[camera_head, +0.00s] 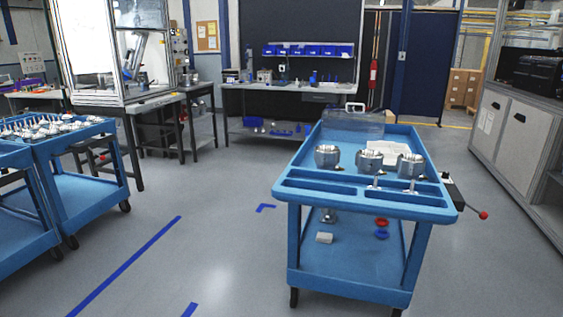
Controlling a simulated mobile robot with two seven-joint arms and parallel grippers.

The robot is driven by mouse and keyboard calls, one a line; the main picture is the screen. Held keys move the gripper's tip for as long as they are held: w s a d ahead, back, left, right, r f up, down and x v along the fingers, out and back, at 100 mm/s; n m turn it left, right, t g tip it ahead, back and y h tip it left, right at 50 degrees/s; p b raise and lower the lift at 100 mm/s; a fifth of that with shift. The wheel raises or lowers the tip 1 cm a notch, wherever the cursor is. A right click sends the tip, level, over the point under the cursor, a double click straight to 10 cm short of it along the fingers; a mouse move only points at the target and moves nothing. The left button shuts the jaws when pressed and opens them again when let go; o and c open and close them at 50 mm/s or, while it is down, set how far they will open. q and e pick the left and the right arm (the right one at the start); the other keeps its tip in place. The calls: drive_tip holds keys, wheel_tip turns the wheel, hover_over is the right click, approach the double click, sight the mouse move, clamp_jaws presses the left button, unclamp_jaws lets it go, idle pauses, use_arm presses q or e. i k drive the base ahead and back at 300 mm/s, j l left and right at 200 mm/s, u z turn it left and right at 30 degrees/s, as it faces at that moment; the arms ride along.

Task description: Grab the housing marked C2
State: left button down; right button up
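Three silver machined housings stand in a row on the top tray of a blue cart (440,216) at the right: a left one (327,156), a middle one (369,160) and a right one (410,165). Their markings are too small to read, so I cannot tell which is C2. Small metal parts lie in front of the middle and right housings. Neither of my grippers shows in the head view.
Another blue cart (62,140) at the left holds several metal parts. A clear bin (353,122) and papers (385,154) lie behind the housings. A red-knobbed lever (483,215) sticks out at the cart's right. Grey floor (215,225) between the carts is clear.

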sight(326, 157)
drive_tip(key=i+l+u, duration=0.2)
drive_tip(key=i+u, duration=0.15)
drive_tip(key=i+l+u, duration=0.3)
drive_tip(key=i, duration=0.25)
